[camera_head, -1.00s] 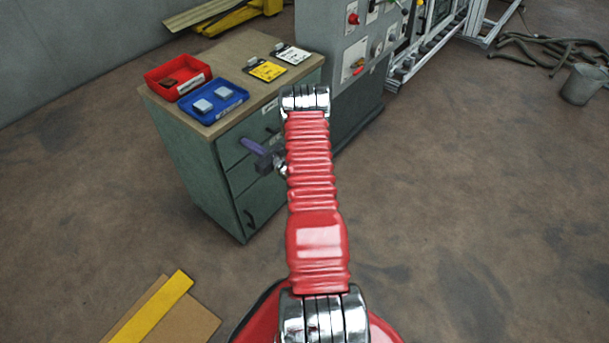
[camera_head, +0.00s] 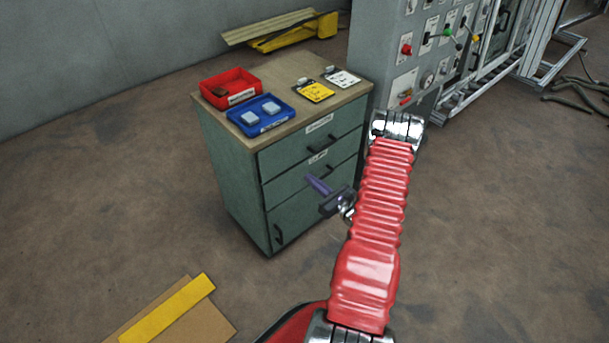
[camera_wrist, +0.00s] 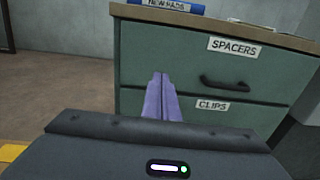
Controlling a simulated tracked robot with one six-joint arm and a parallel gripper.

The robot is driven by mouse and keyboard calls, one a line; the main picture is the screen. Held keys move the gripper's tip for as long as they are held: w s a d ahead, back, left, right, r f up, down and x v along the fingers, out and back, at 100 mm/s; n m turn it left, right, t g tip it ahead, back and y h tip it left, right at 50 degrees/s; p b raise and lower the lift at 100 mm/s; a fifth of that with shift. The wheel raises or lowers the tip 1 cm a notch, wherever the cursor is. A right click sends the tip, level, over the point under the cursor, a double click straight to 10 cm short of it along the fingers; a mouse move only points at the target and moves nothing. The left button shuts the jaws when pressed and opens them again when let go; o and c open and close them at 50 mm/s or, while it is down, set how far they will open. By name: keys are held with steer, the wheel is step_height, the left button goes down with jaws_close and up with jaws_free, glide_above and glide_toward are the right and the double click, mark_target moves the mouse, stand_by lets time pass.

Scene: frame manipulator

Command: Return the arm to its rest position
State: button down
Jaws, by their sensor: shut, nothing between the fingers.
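My red arm (camera_head: 370,230) reaches up from the bottom right of the head view. My gripper (camera_head: 316,184) has purple fingers and is in front of the green drawer cabinet (camera_head: 232,180). In the wrist view the fingers (camera_wrist: 161,97) lie side by side, shut and empty. They point at the cabinet's front, left of the drawer labels. The gap between fingertips and cabinet cannot be judged exactly.
The cabinet top carries a red bin (camera_head: 230,88), a blue bin (camera_head: 260,115), a yellow card (camera_head: 314,91) and a white card (camera_head: 342,77). A grey control cabinet (camera_head: 405,60) stands behind right. Bare floor lies left. A yellow-edged board (camera_head: 170,312) lies at the bottom left.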

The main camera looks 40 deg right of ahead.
steer(key=shift+s, duration=0.35)
steer(key=shift+f, duration=0.1)
stand_by(0.3)
